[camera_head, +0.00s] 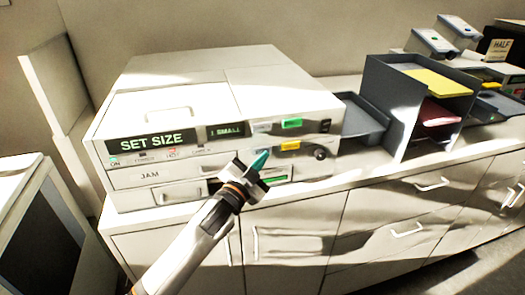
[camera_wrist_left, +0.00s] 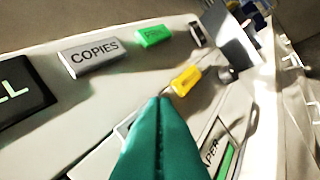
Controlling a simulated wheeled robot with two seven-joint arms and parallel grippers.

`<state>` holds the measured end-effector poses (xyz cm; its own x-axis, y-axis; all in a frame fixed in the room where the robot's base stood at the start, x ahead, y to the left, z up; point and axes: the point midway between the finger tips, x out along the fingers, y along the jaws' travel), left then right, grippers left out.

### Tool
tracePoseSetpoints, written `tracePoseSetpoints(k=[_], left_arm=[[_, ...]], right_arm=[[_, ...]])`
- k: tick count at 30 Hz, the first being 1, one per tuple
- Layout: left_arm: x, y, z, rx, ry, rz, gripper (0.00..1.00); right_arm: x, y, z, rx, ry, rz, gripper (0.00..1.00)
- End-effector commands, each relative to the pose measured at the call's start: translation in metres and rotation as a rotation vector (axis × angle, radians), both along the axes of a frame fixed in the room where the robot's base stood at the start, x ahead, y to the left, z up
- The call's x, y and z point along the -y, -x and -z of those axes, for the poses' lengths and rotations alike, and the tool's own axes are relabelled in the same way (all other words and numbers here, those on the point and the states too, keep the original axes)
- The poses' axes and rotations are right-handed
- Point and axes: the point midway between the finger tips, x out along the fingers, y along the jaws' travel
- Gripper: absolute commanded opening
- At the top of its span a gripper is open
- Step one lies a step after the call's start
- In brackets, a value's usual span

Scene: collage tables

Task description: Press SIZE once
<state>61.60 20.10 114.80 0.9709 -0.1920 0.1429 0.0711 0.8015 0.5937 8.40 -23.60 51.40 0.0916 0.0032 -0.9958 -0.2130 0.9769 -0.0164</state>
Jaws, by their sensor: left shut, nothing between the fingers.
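The white copier (camera_head: 215,90) stands on the counter; its displays read "SET SIZE" (camera_head: 157,142) and "1 SMALL" (camera_head: 226,130). My left gripper (camera_head: 264,156) is shut and empty, its teal fingertips at the front button panel, below the grey COPIES button (camera_wrist_left: 90,57) and left of the yellow button (camera_wrist_left: 186,80). In the left wrist view the fingertips (camera_wrist_left: 163,101) cover most of a pale button (camera_wrist_left: 124,127); its label is hidden, so I cannot read SIZE on it. Whether the tips touch it, I cannot tell. My right gripper is not in view.
A green button (camera_wrist_left: 153,36) sits right of COPIES. A dark knob (camera_head: 320,154) is at the panel's right. A JAM drawer (camera_head: 150,175) lies below the displays. A dark tray rack (camera_head: 388,110) stands to the right on the counter.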

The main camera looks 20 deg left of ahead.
Motion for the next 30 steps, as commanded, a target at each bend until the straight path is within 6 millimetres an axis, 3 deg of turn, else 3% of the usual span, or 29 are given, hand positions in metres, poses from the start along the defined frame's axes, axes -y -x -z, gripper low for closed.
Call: tracePoseSetpoints(k=[30], left_arm=[[-0.0058,-0.0085,-0.0008,0.002,-0.001,0.000,0.00]], right_arm=[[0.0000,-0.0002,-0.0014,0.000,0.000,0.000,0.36]])
